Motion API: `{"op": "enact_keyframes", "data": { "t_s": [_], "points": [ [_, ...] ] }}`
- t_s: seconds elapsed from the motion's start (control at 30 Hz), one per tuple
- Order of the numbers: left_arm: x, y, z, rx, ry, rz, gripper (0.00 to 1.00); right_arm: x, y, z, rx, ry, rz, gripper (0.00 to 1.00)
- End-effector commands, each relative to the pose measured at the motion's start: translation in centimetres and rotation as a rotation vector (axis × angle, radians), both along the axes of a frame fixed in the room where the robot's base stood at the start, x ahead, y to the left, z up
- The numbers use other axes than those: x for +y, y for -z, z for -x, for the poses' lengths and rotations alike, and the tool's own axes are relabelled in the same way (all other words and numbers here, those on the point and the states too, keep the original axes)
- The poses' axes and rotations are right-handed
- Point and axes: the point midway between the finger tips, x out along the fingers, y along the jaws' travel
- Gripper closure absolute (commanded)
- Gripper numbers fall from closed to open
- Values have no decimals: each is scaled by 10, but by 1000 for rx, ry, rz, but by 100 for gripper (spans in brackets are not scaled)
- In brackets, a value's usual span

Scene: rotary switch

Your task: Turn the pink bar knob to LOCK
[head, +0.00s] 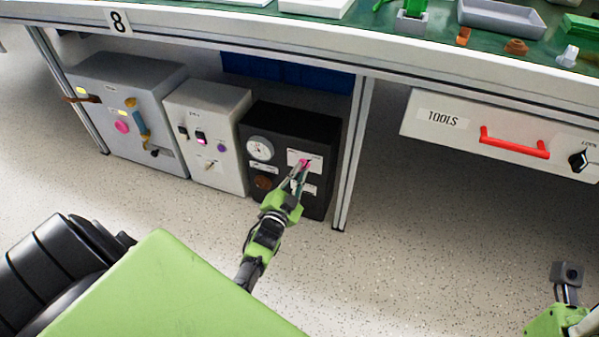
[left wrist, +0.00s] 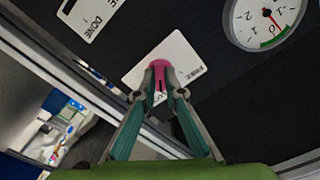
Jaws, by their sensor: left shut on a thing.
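The pink bar knob (head: 305,164) is on the front of the black box (head: 290,123) under the bench. It also shows in the left wrist view (left wrist: 159,66), in front of a white label plate (left wrist: 181,52). My left gripper (head: 301,172) reaches the box, and its fingertips are shut on the knob; in the left wrist view the fingers (left wrist: 160,92) close around it from both sides. The fingers cover part of the knob and plate, and I cannot read the position marks. Part of my right gripper (head: 567,285) shows at the lower right, away from the box.
A round gauge (head: 259,148) and a brown knob (head: 263,182) are on the same black box. A white box (head: 208,138) and a grey box (head: 128,110) stand to the left. A bench leg (head: 352,155) stands close on the right. A TOOLS drawer (head: 470,128) hangs further right.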

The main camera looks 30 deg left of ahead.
Motion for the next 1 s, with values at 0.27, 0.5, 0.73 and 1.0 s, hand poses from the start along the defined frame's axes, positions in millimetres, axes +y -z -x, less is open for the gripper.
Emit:
{"op": "enact_keyframes", "data": {
  "t_s": [0.27, 0.5, 0.73, 1.0],
  "points": [
    [0, 1, 0, 27, -1, -109, 100, 0, 3, -1, 11, 0, 0, 60],
    [0, 1, 0, 35, 0, -140, 100, 0, 4, -1, 17, 0, 0, 60],
    [0, 1, 0, 36, 0, -143, 100, 0, 4, -1, 16, 0, 1, 60],
    [0, 1, 0, 36, 0, -143, 74, 0, 2, -1, 8, 0, 1, 60]
  ]
}}
